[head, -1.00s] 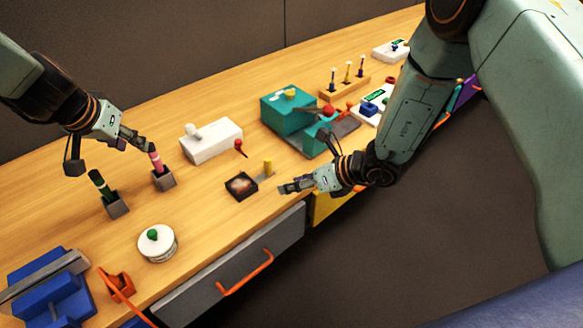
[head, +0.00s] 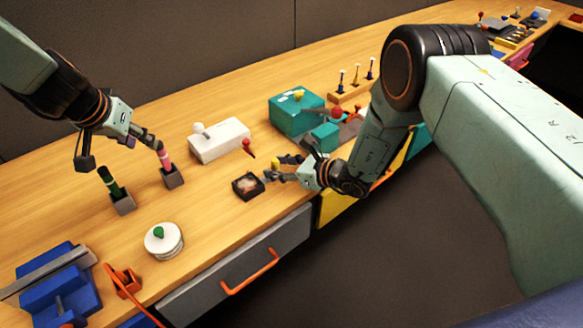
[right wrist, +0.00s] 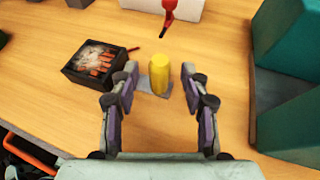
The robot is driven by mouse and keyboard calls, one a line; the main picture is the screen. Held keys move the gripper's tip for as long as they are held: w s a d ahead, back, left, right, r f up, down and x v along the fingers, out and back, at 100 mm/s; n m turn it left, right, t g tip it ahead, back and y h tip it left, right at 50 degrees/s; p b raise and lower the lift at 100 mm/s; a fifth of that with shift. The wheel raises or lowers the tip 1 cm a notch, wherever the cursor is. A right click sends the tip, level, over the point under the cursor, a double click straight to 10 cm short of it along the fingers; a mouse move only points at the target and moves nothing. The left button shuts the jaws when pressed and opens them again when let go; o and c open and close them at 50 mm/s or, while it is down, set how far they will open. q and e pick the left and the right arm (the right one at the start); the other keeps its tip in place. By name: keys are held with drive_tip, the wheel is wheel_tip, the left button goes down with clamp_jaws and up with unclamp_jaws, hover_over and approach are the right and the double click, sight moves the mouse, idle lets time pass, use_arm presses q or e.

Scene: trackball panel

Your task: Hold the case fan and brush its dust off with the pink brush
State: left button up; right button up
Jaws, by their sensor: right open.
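The case fan (head: 248,186) is a small dark square with a dusty, orange-brown face, lying flat on the table. It also shows in the right wrist view (right wrist: 100,62). A yellow post (right wrist: 160,74) stands on a grey plate beside it. My right gripper (right wrist: 159,82) is open, its fingers on either side of the post, with gaps visible. The pink brush (head: 166,161) stands upright in a grey holder (head: 173,179). My left gripper (head: 157,146) is at the brush's upper end; whether its fingers are closed on it is unclear.
A green brush (head: 108,181) stands in another holder left of the pink one. A white box (head: 220,141) and a teal machine (head: 296,114) stand behind the fan. A white round pot (head: 164,241) and blue vise (head: 58,285) are at front left.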

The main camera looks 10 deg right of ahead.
drive_tip(key=shift+x, duration=0.8)
clamp_jaws()
